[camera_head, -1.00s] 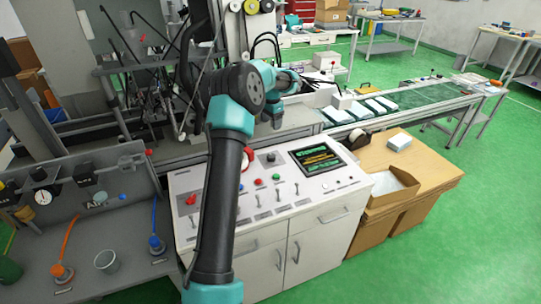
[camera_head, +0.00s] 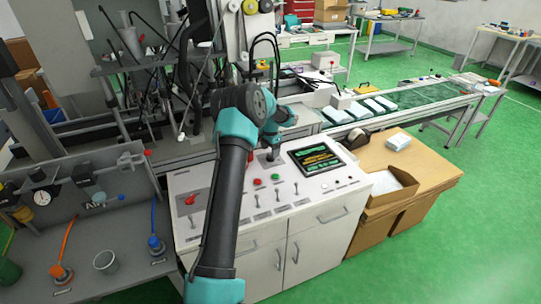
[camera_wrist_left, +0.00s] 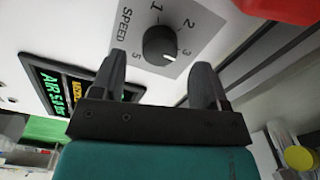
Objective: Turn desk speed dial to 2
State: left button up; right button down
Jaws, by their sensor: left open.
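The speed dial (camera_wrist_left: 159,43) is a round black knob on a grey plate marked SPEED, with the numbers 1, 2, 3 and 5 readable. In the head view my left gripper (camera_head: 271,151) is over the back of the white control desk (camera_head: 330,213) and covers the dial.
A dark screen with coloured text (camera_head: 319,157) is right of the dial. Several switches and red and green buttons are on the desk. Part of a red object (camera_wrist_left: 280,8) shows near the dial in the wrist view. A conveyor (camera_head: 420,97) runs behind, and a cardboard box (camera_head: 393,187) stands right.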

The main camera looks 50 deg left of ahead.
aim_at(270, 156)
pick_arm(q)
jog(key=shift+f, duration=1.55)
jog(key=c, duration=0.9)
